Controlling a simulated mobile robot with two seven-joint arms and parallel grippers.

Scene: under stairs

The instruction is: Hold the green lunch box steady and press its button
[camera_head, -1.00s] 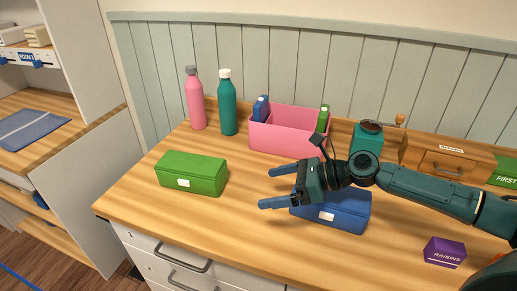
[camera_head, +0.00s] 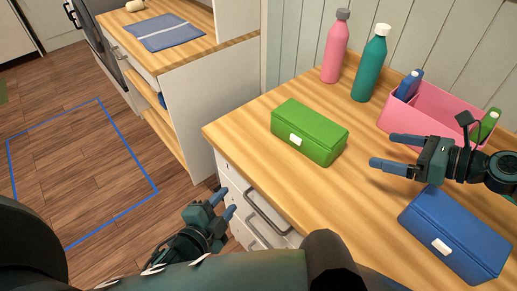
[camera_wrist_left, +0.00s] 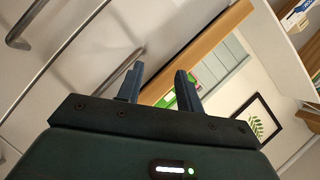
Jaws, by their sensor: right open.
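The green lunch box (camera_head: 315,128) sits shut on the wooden counter, left of the blue box. Its pale button (camera_head: 295,139) is on the front face. My right gripper (camera_head: 382,150) is open and empty over the counter, right of the green box and apart from it. My left gripper (camera_head: 225,203) is open and empty, in front of the counter's drawers and below the counter top. In the left wrist view its two fingers (camera_wrist_left: 158,88) stand apart. A bit of green (camera_wrist_left: 194,92) shows beyond the fingers there, too little to identify surely.
A blue box (camera_head: 456,232) lies at the counter's right. A pink bottle (camera_head: 336,50), a teal bottle (camera_head: 371,66) and a pink bin (camera_head: 435,112) stand along the wall. Drawer handles (camera_head: 266,212) stick out near my left gripper. The counter around the green box is clear.

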